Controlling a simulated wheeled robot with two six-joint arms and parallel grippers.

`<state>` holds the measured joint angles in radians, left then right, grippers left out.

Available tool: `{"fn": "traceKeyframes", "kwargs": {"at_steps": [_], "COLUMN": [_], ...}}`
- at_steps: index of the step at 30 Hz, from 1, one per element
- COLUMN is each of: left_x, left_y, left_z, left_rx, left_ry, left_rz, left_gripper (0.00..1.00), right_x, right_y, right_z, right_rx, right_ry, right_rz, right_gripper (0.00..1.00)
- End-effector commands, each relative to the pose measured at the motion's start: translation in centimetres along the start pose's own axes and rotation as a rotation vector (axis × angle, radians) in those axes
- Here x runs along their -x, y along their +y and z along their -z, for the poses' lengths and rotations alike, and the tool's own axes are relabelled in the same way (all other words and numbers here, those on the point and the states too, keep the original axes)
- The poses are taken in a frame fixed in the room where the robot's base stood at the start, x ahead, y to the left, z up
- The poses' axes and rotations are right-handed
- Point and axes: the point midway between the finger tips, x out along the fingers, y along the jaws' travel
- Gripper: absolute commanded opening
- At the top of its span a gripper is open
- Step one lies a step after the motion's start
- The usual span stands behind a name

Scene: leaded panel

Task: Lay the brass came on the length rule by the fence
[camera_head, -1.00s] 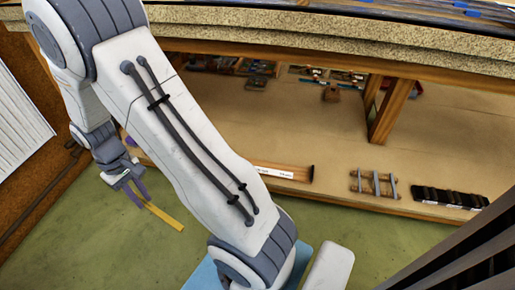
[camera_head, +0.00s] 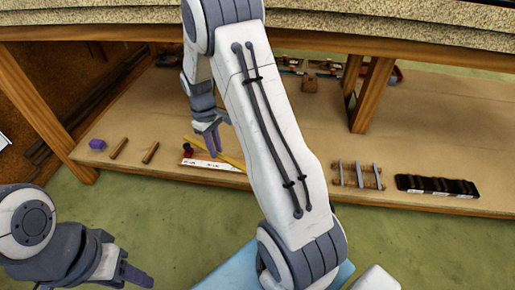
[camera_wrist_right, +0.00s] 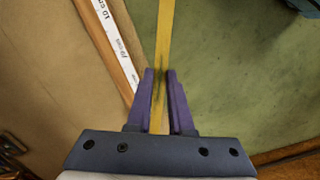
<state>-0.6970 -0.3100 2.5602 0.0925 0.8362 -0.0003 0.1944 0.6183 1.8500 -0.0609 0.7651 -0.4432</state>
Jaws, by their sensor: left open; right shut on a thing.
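My right gripper (camera_head: 211,144) is shut on the brass came (camera_head: 232,160), a thin yellow strip. In the head view it is over the front of the low shelf, near the length rule (camera_head: 212,165), which has a white printed face. In the right wrist view the came (camera_wrist_right: 164,35) sticks out from between the purple fingers (camera_wrist_right: 160,75). There it is apart from the rule (camera_wrist_right: 103,30) and at an angle to it. A wooden strip (camera_wrist_right: 117,57), perhaps the fence, runs along the rule. My left gripper (camera_head: 138,276) is open and empty at lower left.
On the shelf (camera_head: 130,105) lie a purple block (camera_head: 97,144), two short wooden sticks (camera_head: 119,148), a small red item (camera_head: 187,149), a rack of grey bars (camera_head: 357,175) and a black slotted block (camera_head: 437,186). A table leg (camera_head: 371,95) stands behind. Green floor is in front.

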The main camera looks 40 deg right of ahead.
Motion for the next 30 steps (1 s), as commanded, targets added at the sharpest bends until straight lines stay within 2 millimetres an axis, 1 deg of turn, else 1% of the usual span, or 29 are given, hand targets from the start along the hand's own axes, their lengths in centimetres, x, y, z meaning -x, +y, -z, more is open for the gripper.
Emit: {"fn": "traceKeyframes", "kwargs": {"at_steps": [1, 2, 3, 6, 9, 12, 17, 26, 30], "left_x": [-2.6, -3.3, -4.1, -5.8, -6.9, -7.4, -7.5, -7.3, -6.5], "left_y": [-0.2, -0.2, -0.3, -0.4, -0.5, -0.5, -0.5, -0.5, -0.5], "left_z": [-0.1, -0.2, -0.2, -0.3, -0.4, -0.4, -0.4, -0.4, -0.3], "left_rx": [0.0, 0.0, 0.0, 0.0, 0.0, 0.0, 0.0, 0.0, 0.0], "left_ry": [0.0, 0.0, 0.0, 0.0, 0.0, 0.0, 0.0, 0.001, 0.0], "left_rz": [0.0, 0.0, 0.0, 0.0, 0.0, 0.0, 0.0, 0.0, 0.0], "left_gripper": [0.5, 0.5, 0.5, 0.5, 0.5, 0.5, 0.5, 0.5, 0.5], "right_x": [-2.9, -3.6, -4.6, -6.7, -8.0, -8.8, -8.9, -8.8, -8.6], "right_y": [2.7, 4.1, 5.9, 9.8, 12.7, 14.4, 15.4, 15.4, 15.4], "right_z": [0.3, 0.4, 0.3, -0.1, -0.7, -1.2, -1.6, -1.6, -1.6], "right_rx": [0.047, 0.086, 0.136, 0.244, 0.326, 0.379, 0.411, 0.41, 0.41], "right_ry": [0.001, 0.002, 0.0, -0.005, -0.012, -0.017, -0.021, -0.021, -0.022], "right_rz": [-0.007, -0.012, -0.018, -0.033, -0.043, -0.048, -0.052, -0.051, -0.051], "right_gripper": [0.0, 0.0, 0.0, 0.0, 0.0, 0.0, 0.0, 0.0, 0.0]}}
